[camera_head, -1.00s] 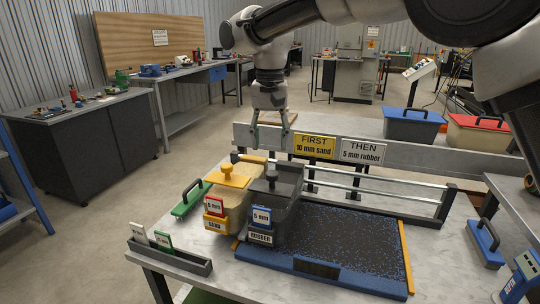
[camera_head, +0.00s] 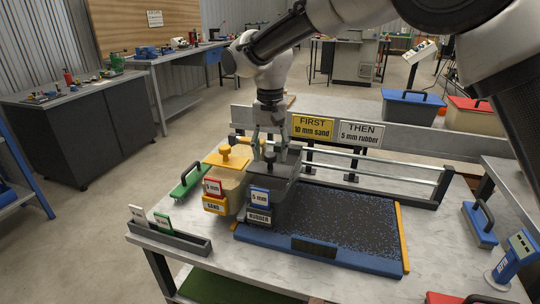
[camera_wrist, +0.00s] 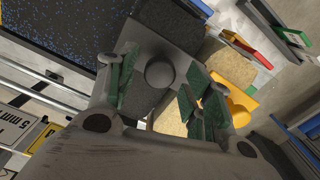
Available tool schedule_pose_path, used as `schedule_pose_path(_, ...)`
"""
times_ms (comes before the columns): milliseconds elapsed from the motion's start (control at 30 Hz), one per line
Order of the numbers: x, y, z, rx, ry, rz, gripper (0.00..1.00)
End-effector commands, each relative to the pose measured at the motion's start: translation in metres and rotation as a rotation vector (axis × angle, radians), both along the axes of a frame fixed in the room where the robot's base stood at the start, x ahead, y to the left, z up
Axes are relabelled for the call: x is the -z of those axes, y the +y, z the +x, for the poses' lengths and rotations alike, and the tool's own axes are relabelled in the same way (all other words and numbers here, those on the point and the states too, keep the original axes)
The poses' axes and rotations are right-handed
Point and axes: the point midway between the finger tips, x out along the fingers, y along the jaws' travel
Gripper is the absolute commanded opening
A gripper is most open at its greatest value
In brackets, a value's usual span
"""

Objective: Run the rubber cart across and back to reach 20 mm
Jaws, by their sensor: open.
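The dark grey rubber cart (camera_head: 272,190) stands at the left end of the turf tray (camera_head: 330,258), with a blue "5 mm" tag and a "RUBBER" label on its front. The tray bed is dark with blue specks. The yellow sand cart (camera_head: 226,181) with a red "5 mm" tag stands just left of it. My gripper (camera_head: 270,148) points down over the rubber cart's dark knob. In the wrist view the open fingers (camera_wrist: 158,85) have green pads, and the round knob (camera_wrist: 160,74) lies between them, apparently not gripped.
Signs behind the tray read "FIRST 10 mm sand" (camera_head: 313,127) and "THEN 5 mm rubber" (camera_head: 360,134). Rails (camera_head: 375,170) run along the back. A green-handled tool (camera_head: 187,184) and a card holder (camera_head: 168,238) are left; a blue-handled block (camera_head: 480,224) and blue gauge (camera_head: 515,257) are right.

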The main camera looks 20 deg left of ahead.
Motion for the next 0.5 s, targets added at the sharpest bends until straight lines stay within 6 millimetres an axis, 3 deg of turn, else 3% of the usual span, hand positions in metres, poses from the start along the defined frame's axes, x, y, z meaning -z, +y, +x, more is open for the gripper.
schedule_pose_path(200,0.022,0.0,0.0,0.0,0.0,0.0,0.51)
schedule_pose_path(500,0.025,0.0,0.0,0.0,-0.001,0.001,0.49)
